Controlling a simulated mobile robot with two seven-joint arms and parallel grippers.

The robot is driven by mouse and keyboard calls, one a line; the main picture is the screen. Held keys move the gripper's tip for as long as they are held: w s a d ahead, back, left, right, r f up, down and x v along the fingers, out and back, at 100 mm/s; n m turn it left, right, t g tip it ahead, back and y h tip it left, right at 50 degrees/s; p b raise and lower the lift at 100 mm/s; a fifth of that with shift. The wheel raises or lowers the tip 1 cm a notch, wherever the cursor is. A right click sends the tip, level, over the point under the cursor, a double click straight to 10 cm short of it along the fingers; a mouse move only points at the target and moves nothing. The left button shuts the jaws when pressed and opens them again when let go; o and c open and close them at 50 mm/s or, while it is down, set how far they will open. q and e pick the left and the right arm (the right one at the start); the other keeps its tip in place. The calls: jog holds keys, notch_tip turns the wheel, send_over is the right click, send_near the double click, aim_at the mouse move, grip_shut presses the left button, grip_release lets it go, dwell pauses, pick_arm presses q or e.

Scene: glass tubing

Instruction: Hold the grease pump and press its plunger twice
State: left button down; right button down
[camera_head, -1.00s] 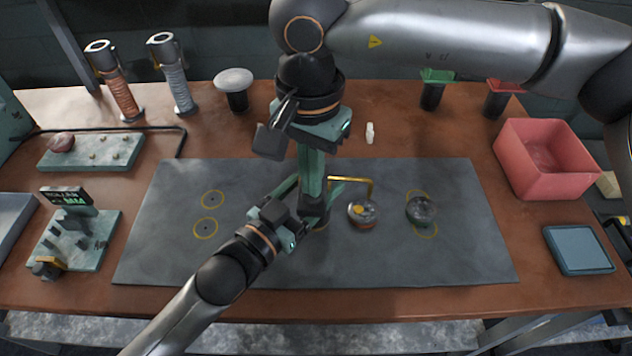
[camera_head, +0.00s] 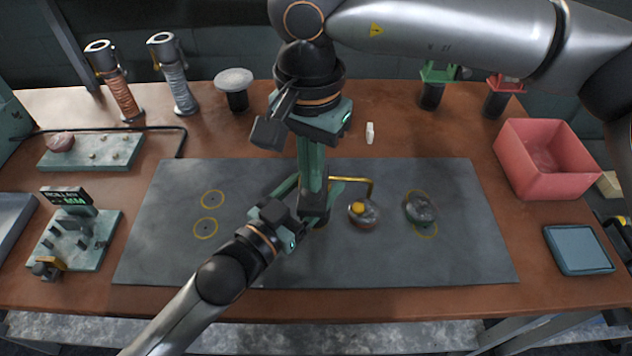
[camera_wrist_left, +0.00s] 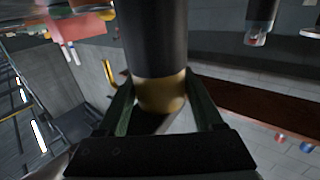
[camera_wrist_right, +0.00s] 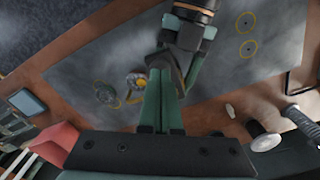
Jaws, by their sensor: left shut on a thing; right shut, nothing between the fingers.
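The grease pump is mostly hidden in the head view, where its thin brass spout (camera_head: 352,181) reaches right over the mat. In the left wrist view its dark cylindrical body with a brass band (camera_wrist_left: 160,92) stands between the fingers of my left gripper (camera_wrist_left: 163,108). My left gripper (camera_head: 308,207), coming in from the lower left, is shut on the pump. My right gripper (camera_head: 314,207) points down over the pump, shut and empty; it also shows in the right wrist view (camera_wrist_right: 172,68). The plunger is hidden, so I cannot tell whether the fingertips touch it.
Two round jars, one with a yellow spot (camera_head: 364,214) and one dark (camera_head: 420,208), sit on the grey mat (camera_head: 470,260) right of the pump. A red bin (camera_head: 560,180) stands at the right. A device with a display (camera_head: 75,235) is at the left. The mat's left side is clear.

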dwell(0.3)
jog(key=shift+r, duration=3)
notch_tip(320, 180, up, 12)
pick_arm(q)
grip_release()
jog(key=v, duration=1.2)
